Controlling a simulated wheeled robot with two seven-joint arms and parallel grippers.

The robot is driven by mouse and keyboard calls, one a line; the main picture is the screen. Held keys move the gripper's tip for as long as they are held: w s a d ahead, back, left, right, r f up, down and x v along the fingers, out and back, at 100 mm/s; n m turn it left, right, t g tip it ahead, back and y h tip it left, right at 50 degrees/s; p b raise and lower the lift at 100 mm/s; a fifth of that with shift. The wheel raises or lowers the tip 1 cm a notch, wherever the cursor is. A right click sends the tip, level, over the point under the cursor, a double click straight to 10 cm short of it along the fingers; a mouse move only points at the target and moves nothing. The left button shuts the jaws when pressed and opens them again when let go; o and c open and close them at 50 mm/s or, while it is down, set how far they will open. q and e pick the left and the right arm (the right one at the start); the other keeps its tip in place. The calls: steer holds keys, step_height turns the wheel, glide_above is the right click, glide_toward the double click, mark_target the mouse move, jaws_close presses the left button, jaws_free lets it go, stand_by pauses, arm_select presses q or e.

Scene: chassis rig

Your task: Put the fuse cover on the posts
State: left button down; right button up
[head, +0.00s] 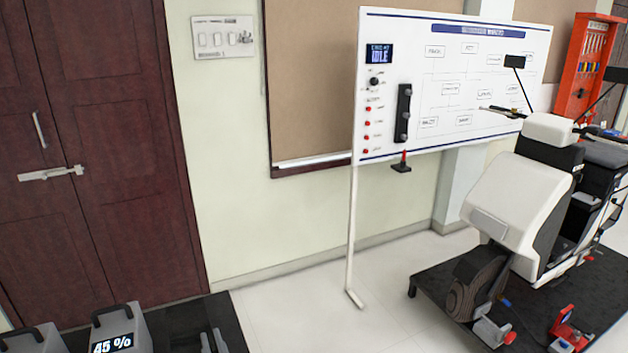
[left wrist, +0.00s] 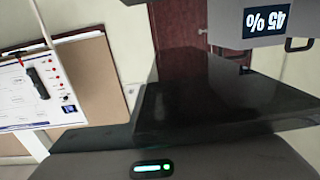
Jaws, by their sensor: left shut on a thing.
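In the left wrist view, which is upside down, my left gripper (left wrist: 200,68) fills the near field. It is shut on a dark, flat-faced piece; the fingertips do not stand out from it. I cannot tell for sure whether that piece is the fuse cover. In the head view I make out no gripper. The chassis rig (head: 518,198), with white and black panels, stands at the right. I cannot pick out the posts on it. My right gripper is in neither view.
Grey battery-like cases, one reading 45 % (head: 112,335), stand at the lower left; that case is also at the wrist view's upper right (left wrist: 265,22). A white control board (head: 450,90) stands by the wall. Red clamps (head: 568,328) sit on the rig's black mat. The middle floor is clear.

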arm_select(q)
steer(key=s, duration=0.1)
steer(key=s+r+b, duration=0.1)
steer(key=s, duration=0.1)
steer(key=s+r, duration=0.1)
steer(key=s, duration=0.1)
steer(key=shift+s+a, duration=0.1)
steer(key=shift+s, duration=0.05)
steer(key=shift+r, duration=0.1)
stand_by(0.3)
steer(key=shift+s+m+t+h, duration=0.4)
steer(key=shift+m+h, duration=0.4)
steer(key=shift+h, duration=0.2)
steer(key=shift+s+f+m+t+h, duration=0.25)
steer(key=shift+m+h, duration=0.2)
steer(key=shift+h, duration=0.3)
steer(key=shift+s+f+m+t+h, duration=0.15)
steer(key=shift+s+m+h, duration=0.25)
steer(key=shift+h, duration=0.35)
steer(key=shift+s+f+m+h, duration=0.3)
steer(key=shift+s+m+h, duration=0.3)
steer(key=shift+h, duration=0.15)
steer(key=shift+s+f+m+h, duration=0.3)
steer(key=shift+s+m+h, duration=0.2)
steer(key=shift+h, duration=0.25)
